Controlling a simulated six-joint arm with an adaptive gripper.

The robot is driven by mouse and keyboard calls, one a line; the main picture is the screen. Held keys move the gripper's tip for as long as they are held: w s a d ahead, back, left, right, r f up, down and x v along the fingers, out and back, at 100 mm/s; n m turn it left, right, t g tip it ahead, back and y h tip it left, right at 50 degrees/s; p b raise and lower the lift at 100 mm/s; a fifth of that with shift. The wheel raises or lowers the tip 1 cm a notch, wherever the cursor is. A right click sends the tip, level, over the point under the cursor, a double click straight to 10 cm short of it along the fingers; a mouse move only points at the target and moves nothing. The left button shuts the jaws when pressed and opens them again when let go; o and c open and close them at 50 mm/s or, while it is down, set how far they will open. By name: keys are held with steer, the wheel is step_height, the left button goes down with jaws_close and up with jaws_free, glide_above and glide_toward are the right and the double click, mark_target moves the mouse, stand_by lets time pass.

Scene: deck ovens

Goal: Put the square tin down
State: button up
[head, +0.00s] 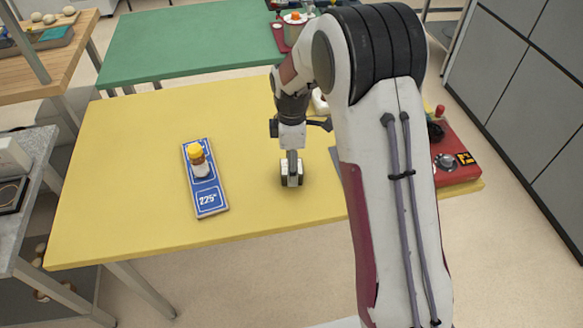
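My gripper (291,179) points down over the yellow table (130,130), right of the blue board. Its tip is low, close to the tabletop. A small pale block shape with dark sides shows at the tip. I cannot tell whether this is the square tin or only the fingers, nor whether the fingers are shut on anything. No square tin can be made out for certain elsewhere. My arm hides part of the table's right side.
A blue board (211,200) marked 225° lies to the left, with a yellow-capped bottle (199,162) on it. A red control box (457,155) sits at the right. A green table (190,45) stands behind. The yellow table's left and front areas are clear.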

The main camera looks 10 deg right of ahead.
steer(key=r, duration=0.4)
steer(key=shift+w+a+r, duration=0.15)
steer(key=shift+w+a, duration=0.05)
steer(key=shift+w, duration=0.15)
steer(key=shift+r, duration=0.75)
steer(key=shift+s+r, duration=0.1)
steer(key=shift+r, duration=0.15)
steer(key=s+d+r+m+t, duration=0.3)
steer(key=s+r+m, duration=0.5)
steer(key=s+r, duration=0.6)
steer(key=s+d+r+m+t, duration=0.1)
steer(key=s+m, duration=0.7)
steer(key=s, duration=0.8)
steer(key=shift+s+d+r+t, duration=0.2)
steer(key=shift+s+r+t, duration=0.15)
steer(key=shift+r+t, duration=0.6)
